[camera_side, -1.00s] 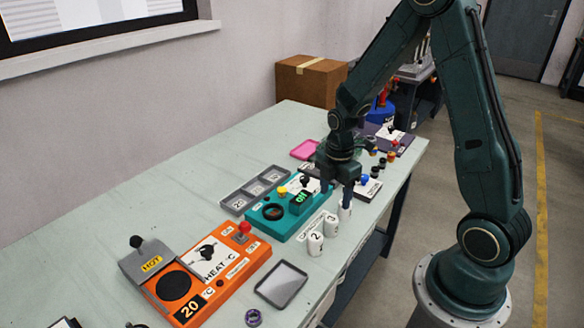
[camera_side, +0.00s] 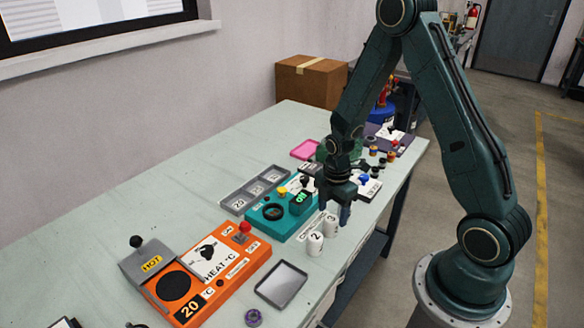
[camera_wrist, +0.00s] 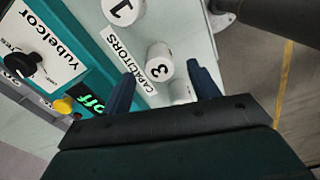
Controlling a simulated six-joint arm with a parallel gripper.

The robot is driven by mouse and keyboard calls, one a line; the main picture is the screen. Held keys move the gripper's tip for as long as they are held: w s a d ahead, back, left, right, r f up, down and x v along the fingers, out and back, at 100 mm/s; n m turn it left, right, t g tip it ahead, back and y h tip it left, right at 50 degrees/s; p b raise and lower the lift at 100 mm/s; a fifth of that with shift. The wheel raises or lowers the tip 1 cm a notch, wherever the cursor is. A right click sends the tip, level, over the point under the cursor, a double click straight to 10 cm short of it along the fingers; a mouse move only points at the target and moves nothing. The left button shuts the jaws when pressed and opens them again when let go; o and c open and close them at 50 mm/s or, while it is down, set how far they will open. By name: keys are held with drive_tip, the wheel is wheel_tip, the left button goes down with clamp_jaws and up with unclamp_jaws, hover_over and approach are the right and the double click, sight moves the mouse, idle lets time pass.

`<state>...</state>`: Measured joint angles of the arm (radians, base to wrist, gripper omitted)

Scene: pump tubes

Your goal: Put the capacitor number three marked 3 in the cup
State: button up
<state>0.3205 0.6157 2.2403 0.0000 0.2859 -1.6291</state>
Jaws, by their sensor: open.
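The white capacitor marked 3 (camera_side: 331,224) stands upright on the bench beside the teal device; it also shows in the wrist view (camera_wrist: 158,62). My gripper (camera_side: 335,208) is open and low, just behind capacitor 3 in the side view. I cannot tell which thing is the cup; the teal device has a dark round opening (camera_side: 273,212).
The teal device (camera_side: 262,222) lies close left of the capacitors. An orange heater (camera_side: 238,278), a grey tray (camera_side: 281,284) and a purple ring (camera_side: 253,318) are nearer the side camera. A grey compartment tray (camera_side: 237,205) and pink tray (camera_side: 304,150) lie farther back.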

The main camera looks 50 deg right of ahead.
sight(332, 219)
drive_tip(key=shift+f, duration=1.8)
drive_tip(key=c, duration=1.1)
drive_tip(key=shift+r, duration=0.15)
wheel_tip(332, 219, up, 20)
